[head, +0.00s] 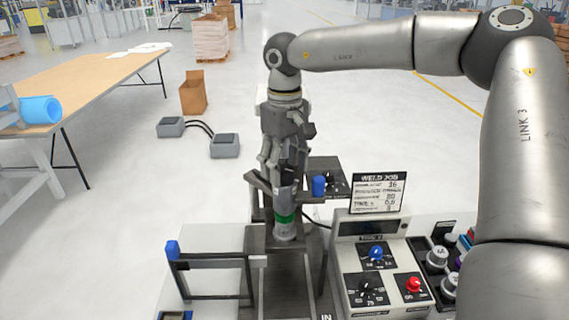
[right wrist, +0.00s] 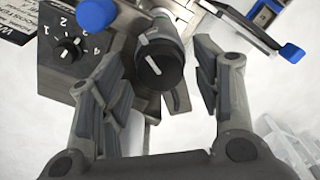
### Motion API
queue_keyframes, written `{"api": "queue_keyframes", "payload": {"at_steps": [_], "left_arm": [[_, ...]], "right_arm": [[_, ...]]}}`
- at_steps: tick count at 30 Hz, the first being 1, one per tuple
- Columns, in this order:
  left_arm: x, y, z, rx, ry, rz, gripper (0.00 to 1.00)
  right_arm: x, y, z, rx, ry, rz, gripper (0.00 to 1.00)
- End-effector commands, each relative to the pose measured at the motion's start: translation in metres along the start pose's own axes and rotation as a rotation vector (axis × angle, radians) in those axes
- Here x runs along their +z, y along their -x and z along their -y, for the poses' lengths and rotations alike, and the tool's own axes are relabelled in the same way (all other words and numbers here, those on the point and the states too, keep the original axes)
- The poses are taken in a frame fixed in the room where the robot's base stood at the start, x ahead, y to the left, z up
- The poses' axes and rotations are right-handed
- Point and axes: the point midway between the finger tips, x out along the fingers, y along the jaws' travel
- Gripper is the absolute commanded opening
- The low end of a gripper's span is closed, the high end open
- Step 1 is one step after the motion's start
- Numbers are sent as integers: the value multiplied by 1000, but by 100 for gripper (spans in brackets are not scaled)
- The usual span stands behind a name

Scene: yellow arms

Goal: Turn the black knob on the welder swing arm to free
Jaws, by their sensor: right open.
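The black knob (right wrist: 158,66) with a white pointer line shows in the right wrist view, on the end of the swing arm's cylinder. Its pointer is tilted; no free label is readable. My right gripper (right wrist: 156,78) is open, with one finger on each side of the knob and visible gaps between. In the head view my right gripper (head: 284,160) points down over the swing arm (head: 285,228), whose cylinder has a green band. The gripper hides the knob there. My left gripper is not in view.
A numbered dial (right wrist: 68,50) on a dark box sits left of the knob in the wrist view. Blue-capped levers (head: 172,250) (head: 319,186) flank the swing arm. A control panel (head: 345,258) with blue, black and red knobs stands at right, below a weld job sign (head: 380,192).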

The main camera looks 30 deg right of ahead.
Motion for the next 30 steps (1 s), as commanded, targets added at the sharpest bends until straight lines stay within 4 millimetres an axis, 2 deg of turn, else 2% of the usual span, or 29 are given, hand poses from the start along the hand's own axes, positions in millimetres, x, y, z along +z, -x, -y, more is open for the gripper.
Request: {"api": "queue_keyframes", "payload": {"at_steps": [5, 15, 19, 24, 30], "left_arm": [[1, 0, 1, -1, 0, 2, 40], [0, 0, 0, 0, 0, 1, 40], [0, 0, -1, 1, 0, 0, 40], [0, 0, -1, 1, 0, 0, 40], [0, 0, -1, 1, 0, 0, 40]], "right_arm": [[0, 13, 0, 1, -1, -2, 58], [-1, 83, 0, 1, -1, -4, 58], [-1, 104, 0, 2, -1, -3, 58], [-1, 118, 0, 0, 0, -1, 58], [0, 120, 0, 0, 0, 0, 58]]}}
